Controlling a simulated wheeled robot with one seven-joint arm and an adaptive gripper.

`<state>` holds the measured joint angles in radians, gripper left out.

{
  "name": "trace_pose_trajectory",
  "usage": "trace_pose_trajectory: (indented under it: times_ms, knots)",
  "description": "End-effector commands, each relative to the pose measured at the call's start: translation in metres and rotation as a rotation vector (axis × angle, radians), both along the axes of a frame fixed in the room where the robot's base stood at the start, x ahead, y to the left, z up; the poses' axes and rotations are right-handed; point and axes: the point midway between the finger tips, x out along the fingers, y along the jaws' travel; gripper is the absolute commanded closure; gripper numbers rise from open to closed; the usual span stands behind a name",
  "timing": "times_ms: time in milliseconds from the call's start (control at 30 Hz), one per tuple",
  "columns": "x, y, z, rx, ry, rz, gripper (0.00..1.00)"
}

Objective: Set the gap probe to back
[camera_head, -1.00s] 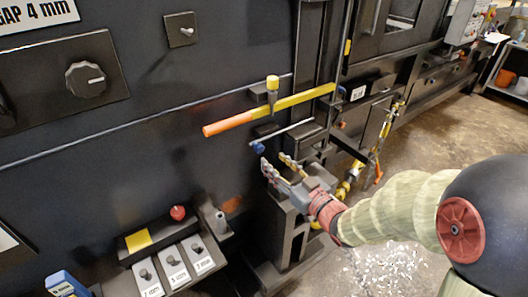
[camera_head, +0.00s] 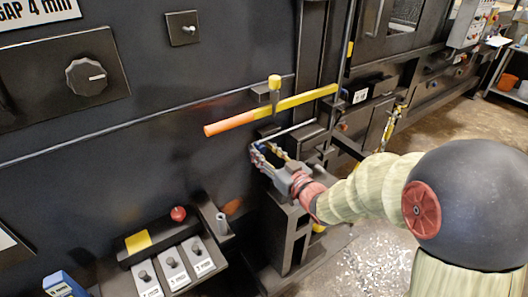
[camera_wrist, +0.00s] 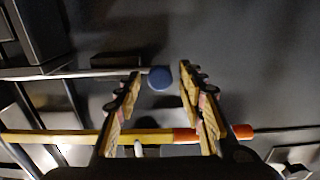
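What appears to be the gap probe is a thin grey rod (camera_head: 295,129) ending in a round blue knob (camera_wrist: 160,78). The rod sits below the yellow lever in the head view, and my gripper mostly hides the knob there. My gripper (camera_head: 262,150) is at the rod's left end. In the wrist view my gripper (camera_wrist: 160,72) is open, with one finger on each side of the blue knob. A small gap shows between the knob and each finger. I cannot tell how far the knob is in depth.
A yellow lever (camera_head: 300,100) with an orange end runs just above my gripper. A dark pedestal (camera_head: 290,235) stands below it. A tray with numbered slots and a red button (camera_head: 178,213) is at lower left. A rotary knob (camera_head: 86,77) is on the panel.

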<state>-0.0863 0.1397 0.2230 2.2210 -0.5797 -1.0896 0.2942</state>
Motion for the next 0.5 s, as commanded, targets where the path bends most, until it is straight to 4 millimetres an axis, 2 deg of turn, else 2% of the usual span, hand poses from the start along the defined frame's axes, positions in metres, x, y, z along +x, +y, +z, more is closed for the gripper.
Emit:
trace_pose_trajectory:
  times_ms: [500]
  knots:
    - [-0.0002,-0.0001,-0.0001,0.000,0.000,0.000,0.92]
